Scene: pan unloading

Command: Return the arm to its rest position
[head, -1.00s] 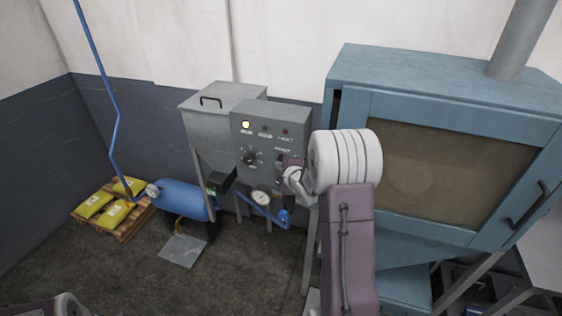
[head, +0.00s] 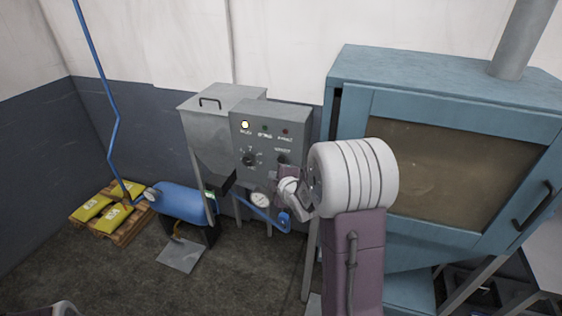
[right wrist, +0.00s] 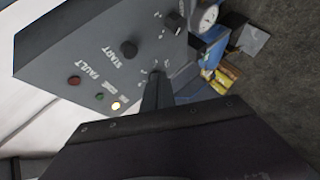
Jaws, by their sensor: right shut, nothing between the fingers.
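My right arm reaches up from the lower right in the head view, its white joint (head: 352,175) in front of the blue cabinet's left side. The wrist is bent toward the grey control box (head: 270,125). My right gripper (right wrist: 157,82) shows in the right wrist view as narrow dark fingers, shut and empty, in front of the control panel. In the head view the fingers are hard to make out. Of my left arm, only a small part shows at the bottom left corner of the head view; its gripper is out of view.
The panel has a START button (right wrist: 128,49), a dark knob (right wrist: 175,22) and a lit lamp (right wrist: 115,105). A hopper (head: 222,125), blue tank (head: 182,200) and yellow bags (head: 112,217) stand left. The windowed blue cabinet (head: 345,70) is close on the right. Floor front left is clear.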

